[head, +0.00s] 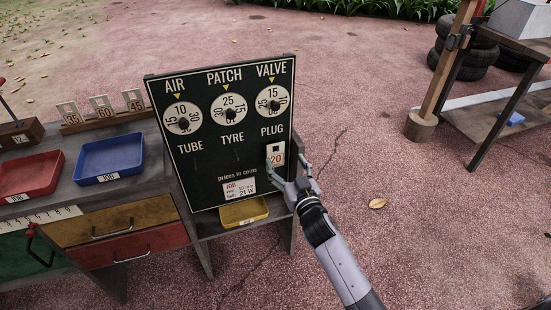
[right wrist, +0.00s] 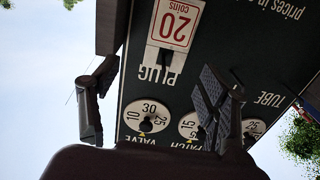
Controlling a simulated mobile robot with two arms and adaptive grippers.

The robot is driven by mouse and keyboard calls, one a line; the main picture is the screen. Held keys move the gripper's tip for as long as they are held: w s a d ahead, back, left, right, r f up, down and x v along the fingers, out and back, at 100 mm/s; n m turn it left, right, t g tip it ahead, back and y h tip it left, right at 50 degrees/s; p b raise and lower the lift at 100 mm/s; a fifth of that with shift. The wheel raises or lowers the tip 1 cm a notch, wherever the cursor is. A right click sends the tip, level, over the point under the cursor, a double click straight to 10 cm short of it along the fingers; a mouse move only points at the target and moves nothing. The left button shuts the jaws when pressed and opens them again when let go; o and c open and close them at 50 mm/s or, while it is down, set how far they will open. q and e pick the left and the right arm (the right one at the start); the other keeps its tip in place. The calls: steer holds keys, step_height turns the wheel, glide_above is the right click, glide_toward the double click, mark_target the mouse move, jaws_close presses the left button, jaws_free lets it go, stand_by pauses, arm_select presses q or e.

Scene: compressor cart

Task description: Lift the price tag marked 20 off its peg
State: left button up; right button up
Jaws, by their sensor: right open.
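The price tag marked 20 (head: 276,156) is a white card with red figures. It hangs under the word PLUG on the dark price board (head: 215,172), with a dark spot near its top; I cannot make out the peg itself. In the upside-down right wrist view the tag (right wrist: 174,22) shows at the top, beyond the fingers. My right gripper (head: 288,172) is open, at the board's right edge, its fingers beside the tag's lower part. In the right wrist view nothing is between the gripper's fingers (right wrist: 157,82); the tag is not gripped. My left gripper is not in view.
Three round dials, one being the PATCH dial (head: 229,107), line the board's top. A yellow tray (head: 243,213) sits below it. Red (head: 28,176) and blue (head: 108,158) trays and several tags on a rack (head: 102,120) stand left. Ground to the right is mostly clear.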

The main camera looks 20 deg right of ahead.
mark_target(276, 147)
steer(key=w, duration=0.2)
steer(key=w+b, duration=0.1)
steer(key=w, duration=0.2)
steer(key=w+a, duration=0.1)
steer(key=w, duration=0.1)
steer(key=shift+w+f, duration=0.15)
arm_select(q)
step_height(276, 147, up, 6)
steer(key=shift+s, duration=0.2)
arm_select(e)
steer(key=c, duration=0.9)
